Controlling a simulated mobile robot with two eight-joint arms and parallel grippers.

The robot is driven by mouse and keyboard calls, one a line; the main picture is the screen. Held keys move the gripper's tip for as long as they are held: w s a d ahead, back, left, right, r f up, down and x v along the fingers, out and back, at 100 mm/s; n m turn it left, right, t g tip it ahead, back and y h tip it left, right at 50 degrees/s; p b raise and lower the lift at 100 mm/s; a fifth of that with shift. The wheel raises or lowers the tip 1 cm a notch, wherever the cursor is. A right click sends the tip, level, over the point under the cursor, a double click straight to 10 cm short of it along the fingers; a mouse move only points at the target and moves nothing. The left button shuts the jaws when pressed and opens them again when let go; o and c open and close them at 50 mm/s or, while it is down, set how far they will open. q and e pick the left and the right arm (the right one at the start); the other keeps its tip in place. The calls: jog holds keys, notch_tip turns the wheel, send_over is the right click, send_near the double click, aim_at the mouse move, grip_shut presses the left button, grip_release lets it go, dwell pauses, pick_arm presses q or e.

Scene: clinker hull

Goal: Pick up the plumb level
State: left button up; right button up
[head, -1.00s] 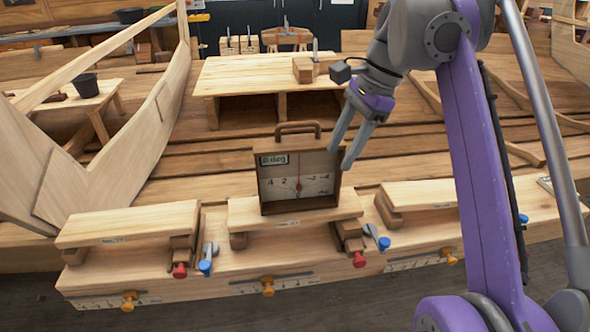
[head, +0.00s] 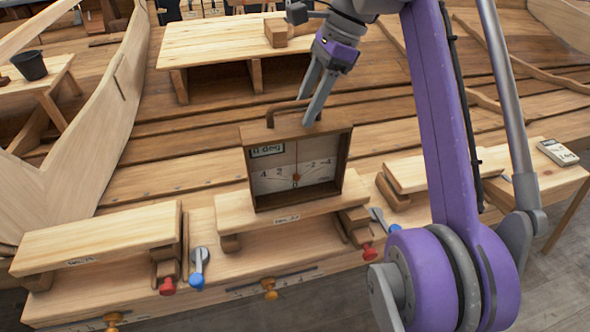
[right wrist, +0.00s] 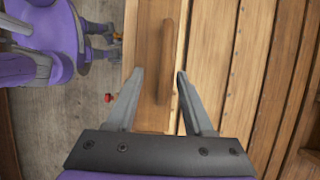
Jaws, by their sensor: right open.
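The plumb level (head: 247,165) is a wooden box with a white dial, a small display and a carrying handle on top. It stands upright on the middle raised plank of the bench. My right gripper (head: 305,110) is open and empty, with its fingers pointing down at the top of the box near the handle. In the right wrist view the handle (right wrist: 166,65) lies between the spread fingers (right wrist: 160,76), closer to the right one. I cannot tell whether a finger touches the box. My left gripper is not in view.
Raised planks stand left (head: 95,233) and right (head: 430,170) of the level, with red and blue knobs beside them. A low wooden table (head: 215,45) stands behind. A curved hull plank (head: 100,120) rises at left. A small calculator-like device (head: 557,151) lies at right.

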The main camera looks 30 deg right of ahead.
aim_at(299, 122)
jog(key=x, duration=0.2)
jog(key=b+x, duration=0.1)
jog(key=x, duration=0.1)
jog(key=shift+w+d+f, duration=0.1)
jog(key=shift+w, duration=0.15)
jog(key=shift+s+a+f, duration=0.1)
jog(key=shift+a+f, duration=0.15)
jog(key=shift+f, duration=0.2)
jog(key=shift+c, duration=0.4)
grip_shut()
dwell(0.4)
